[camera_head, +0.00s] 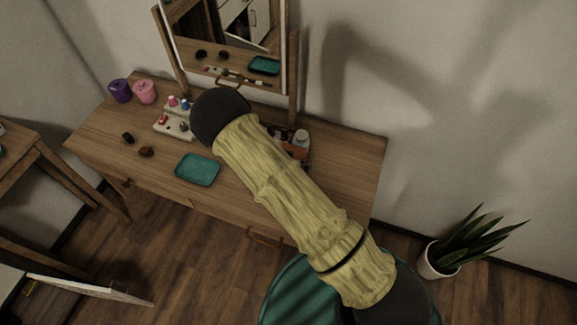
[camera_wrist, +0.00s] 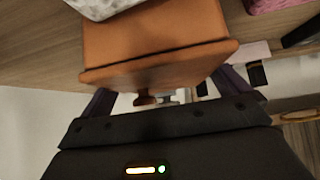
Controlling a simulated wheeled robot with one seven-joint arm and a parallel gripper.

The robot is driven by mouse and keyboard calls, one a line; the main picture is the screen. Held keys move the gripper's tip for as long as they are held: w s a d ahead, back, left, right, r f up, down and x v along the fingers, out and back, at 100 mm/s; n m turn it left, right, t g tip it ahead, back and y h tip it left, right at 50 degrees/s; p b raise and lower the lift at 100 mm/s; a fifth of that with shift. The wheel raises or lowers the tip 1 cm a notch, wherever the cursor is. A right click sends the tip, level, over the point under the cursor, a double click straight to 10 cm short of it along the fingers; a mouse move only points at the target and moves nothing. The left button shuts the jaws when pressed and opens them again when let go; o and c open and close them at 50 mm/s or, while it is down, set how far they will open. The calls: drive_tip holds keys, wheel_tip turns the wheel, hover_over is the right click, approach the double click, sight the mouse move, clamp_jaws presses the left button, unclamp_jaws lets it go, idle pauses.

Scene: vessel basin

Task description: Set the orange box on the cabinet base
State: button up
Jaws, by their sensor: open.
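In the wrist view the orange box (camera_wrist: 155,38) fills the upper middle, with its near edge facing my gripper. My gripper (camera_wrist: 166,92) is open, its two dark fingers standing on either side of the box's near end. Whether they touch it I cannot tell. In the head view my arm crosses the dressing table and hides my gripper; I cannot make out the orange box there. At the lower left an open white cabinet door (camera_head: 90,290) shows beside a wooden surface; I cannot tell whether this is the cabinet base.
The wooden dressing table (camera_head: 105,140) carries a teal tray (camera_head: 198,170), purple cup (camera_head: 120,90), pink cup (camera_head: 144,91) and a holder of small bottles (camera_head: 172,125). A mirror (camera_head: 225,25) stands behind. A teal stool (camera_head: 290,295) and potted plant (camera_head: 440,260) stand on the floor.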

idle(0.3)
drive_tip(key=c, duration=0.7)
drive_tip(key=shift+c, duration=0.2)
drive_tip(key=shift+r, duration=0.1)
drive_tip(key=shift+r, duration=0.25)
drive_tip(key=shift+c, duration=1)
wheel_tip(320, 180, up, 9)
drive_tip(key=shift+r+b, duration=0.2)
drive_tip(key=shift+b, duration=0.35)
drive_tip(key=shift+s, duration=0.15)
